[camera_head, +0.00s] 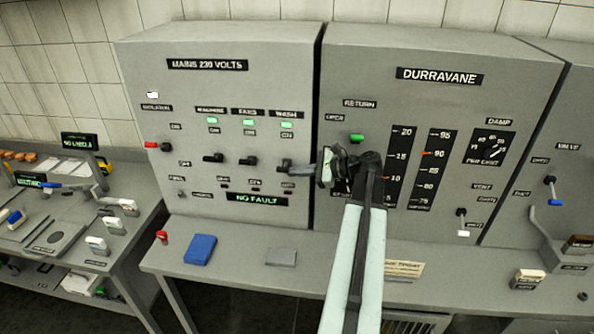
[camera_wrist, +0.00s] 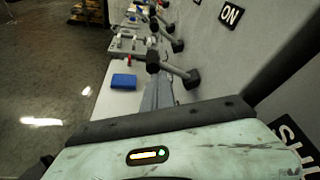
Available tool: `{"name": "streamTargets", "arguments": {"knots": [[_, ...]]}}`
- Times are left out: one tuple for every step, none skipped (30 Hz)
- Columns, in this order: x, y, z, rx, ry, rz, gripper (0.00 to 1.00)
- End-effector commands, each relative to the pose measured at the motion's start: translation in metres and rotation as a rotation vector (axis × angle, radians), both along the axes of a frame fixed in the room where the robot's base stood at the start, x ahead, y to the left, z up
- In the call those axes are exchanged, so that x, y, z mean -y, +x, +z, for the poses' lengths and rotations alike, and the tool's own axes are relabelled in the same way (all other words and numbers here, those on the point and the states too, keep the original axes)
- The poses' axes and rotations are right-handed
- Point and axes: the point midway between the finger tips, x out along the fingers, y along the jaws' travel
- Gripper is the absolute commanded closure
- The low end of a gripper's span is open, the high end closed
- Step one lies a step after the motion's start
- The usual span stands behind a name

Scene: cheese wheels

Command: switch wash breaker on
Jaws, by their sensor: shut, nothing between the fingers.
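The wash breaker (camera_head: 283,164) is a dark lever under the WASH label on the grey mains panel (camera_head: 150,65), between an ON label above and another label below. It sits at about the height of the two levers to its left. The green lamp above it is lit. My gripper (camera_head: 306,170) is shut and empty, just right of the lever; whether it touches cannot be told. In the wrist view, a grey-shafted lever with a black end (camera_wrist: 176,70) sticks out below an ON label (camera_wrist: 230,15), beyond my pale gripper housing.
The machine (camera_head: 213,157) and fans (camera_head: 249,160) levers stand close on the left, with green lamps above. A NO FAULT display (camera_head: 257,199) is below. The Durravane panel (camera_head: 440,50) is on the right. A blue block (camera_head: 200,249) and grey block (camera_head: 281,257) lie on the ledge.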

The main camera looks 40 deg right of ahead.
Motion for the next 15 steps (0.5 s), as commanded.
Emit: {"name": "streamTargets", "arguments": {"knots": [[-0.002, 0.0, 0.0, 0.001, 0.001, 0.004, 1.0], [-0.002, 0.0, 0.001, 0.001, 0.001, 0.004, 1.0], [-0.002, 0.0, 0.002, 0.002, 0.0, 0.004, 1.0], [-0.002, 0.0, 0.003, 0.002, 0.0, 0.004, 1.0], [-0.002, 0.0, 0.005, 0.002, 0.0, 0.004, 1.0], [-0.002, 0.0, 0.007, 0.001, 0.0, 0.005, 1.0], [-0.002, 0.0, 0.009, 0.002, 0.001, 0.006, 1.0], [-0.002, 0.0, 0.011, 0.002, 0.0, 0.006, 1.0], [-0.002, 0.0, 0.013, 0.002, 0.0, 0.006, 1.0], [-0.002, 0.0, 0.014, 0.002, 0.0, 0.007, 1.0], [-0.003, 0.0, 0.016, 0.003, 0.0, 0.007, 1.0], [-0.003, 0.0, 0.017, 0.003, 0.0, 0.007, 1.0], [-0.003, 0.0, 0.018, 0.002, 0.0, 0.008, 1.0], [-0.003, 0.0, 0.018, 0.003, 0.001, 0.008, 1.0], [-0.003, 0.0, 0.018, 0.003, 0.001, 0.008, 1.0]]}}
